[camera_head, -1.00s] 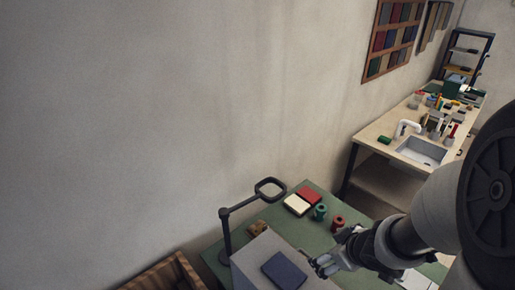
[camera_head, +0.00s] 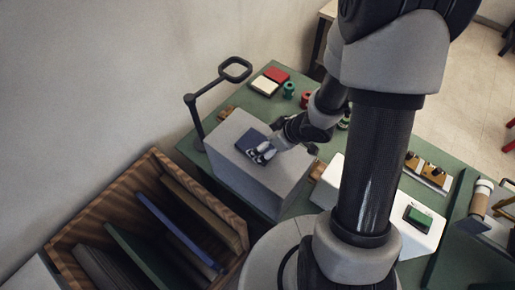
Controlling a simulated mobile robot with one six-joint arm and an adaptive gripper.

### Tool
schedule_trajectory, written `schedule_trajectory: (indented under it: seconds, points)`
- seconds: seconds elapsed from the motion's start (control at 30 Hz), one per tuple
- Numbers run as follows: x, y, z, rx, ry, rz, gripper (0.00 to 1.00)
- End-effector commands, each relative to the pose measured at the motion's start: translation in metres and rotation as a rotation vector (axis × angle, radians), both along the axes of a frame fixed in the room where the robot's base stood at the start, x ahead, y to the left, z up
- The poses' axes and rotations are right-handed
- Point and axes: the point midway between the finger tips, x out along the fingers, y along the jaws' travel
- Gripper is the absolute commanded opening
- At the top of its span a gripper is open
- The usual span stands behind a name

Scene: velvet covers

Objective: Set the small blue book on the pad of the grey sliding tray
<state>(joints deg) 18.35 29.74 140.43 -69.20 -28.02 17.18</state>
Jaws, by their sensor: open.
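A dark blue flat rectangle (camera_head: 249,143), which looks like the small blue book, lies on top of a grey box-shaped block (camera_head: 237,173) at the left of the green table. My gripper (camera_head: 262,156) is open over the near right part of this rectangle, and its fingers hide some of it. I cannot tell whether the fingers touch it. I cannot make out for certain which thing is the grey sliding tray, or its pad.
A black stand with a square loop (camera_head: 194,112) rises behind the block. A wooden crate (camera_head: 66,243) with upright boards stands at the left front. Red and white books (camera_head: 264,83) and spools lie behind. White blocks (camera_head: 407,236) stand at the right.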

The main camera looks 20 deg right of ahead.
Motion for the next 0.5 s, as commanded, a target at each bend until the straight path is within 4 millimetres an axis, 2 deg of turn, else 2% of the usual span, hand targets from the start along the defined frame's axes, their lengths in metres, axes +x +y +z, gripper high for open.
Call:
schedule_trajectory:
  seconds: [0.17,0.33,0.5]
  points:
    - [0.005,0.002,-0.013,0.001,0.002,0.000,0.97]
    - [0.016,0.005,-0.038,0.001,0.002,0.001,0.97]
    - [0.023,0.010,-0.049,0.000,0.001,0.002,0.97]
